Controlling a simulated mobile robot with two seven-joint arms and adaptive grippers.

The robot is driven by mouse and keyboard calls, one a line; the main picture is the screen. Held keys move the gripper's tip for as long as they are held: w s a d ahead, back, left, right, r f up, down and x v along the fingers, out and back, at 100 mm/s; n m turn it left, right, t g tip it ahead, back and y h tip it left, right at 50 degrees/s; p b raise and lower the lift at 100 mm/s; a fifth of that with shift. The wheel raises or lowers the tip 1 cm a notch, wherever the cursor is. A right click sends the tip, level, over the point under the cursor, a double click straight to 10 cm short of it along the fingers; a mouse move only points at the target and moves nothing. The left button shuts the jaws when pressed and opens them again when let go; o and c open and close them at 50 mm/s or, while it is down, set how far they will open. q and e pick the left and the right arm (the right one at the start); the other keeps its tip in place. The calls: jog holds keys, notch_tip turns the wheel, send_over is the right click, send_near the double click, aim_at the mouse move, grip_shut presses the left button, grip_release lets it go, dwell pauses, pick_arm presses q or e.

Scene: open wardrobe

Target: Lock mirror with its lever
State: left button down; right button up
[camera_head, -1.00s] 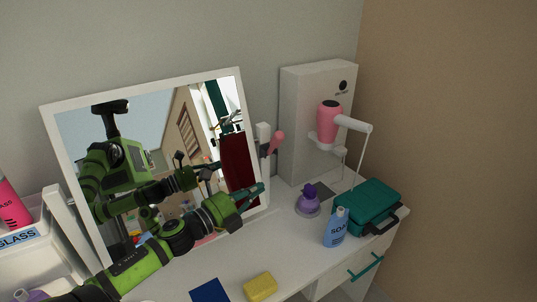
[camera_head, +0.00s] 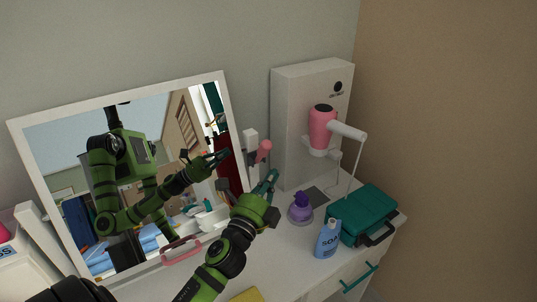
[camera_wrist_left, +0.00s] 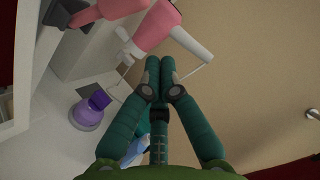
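The mirror (camera_head: 110,190) has a white frame and stands tilted back on the white dresser, with a pink handle (camera_head: 181,250) at its lower edge. Its pink lever (camera_head: 264,149) sticks out beside a white and dark bracket at the mirror's right side. In the left wrist view the lever (camera_wrist_left: 86,16) shows only partly, at the top left. My left gripper (camera_head: 268,177) is in front of and below the lever, apart from it. In the left wrist view its fingertips (camera_wrist_left: 160,63) are together with nothing between them. My right gripper is not in view.
A pink hair dryer (camera_head: 322,128) hangs on a holder by a white box (camera_head: 305,100). A purple bottle (camera_head: 300,208), blue soap bottle (camera_head: 328,239) and teal case (camera_head: 361,213) stand on the dresser right of my gripper. The air around the lever is largely clear.

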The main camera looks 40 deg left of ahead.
aim_at(263, 153)
pick_arm(q)
jog(key=w+a, duration=0.1)
jog(key=w+a+r+p, duration=0.1)
jog(key=w+a+p, duration=0.1)
jog(key=w, duration=0.1)
jog(key=shift+a+r, duration=0.25)
jog(key=shift+r, duration=0.05)
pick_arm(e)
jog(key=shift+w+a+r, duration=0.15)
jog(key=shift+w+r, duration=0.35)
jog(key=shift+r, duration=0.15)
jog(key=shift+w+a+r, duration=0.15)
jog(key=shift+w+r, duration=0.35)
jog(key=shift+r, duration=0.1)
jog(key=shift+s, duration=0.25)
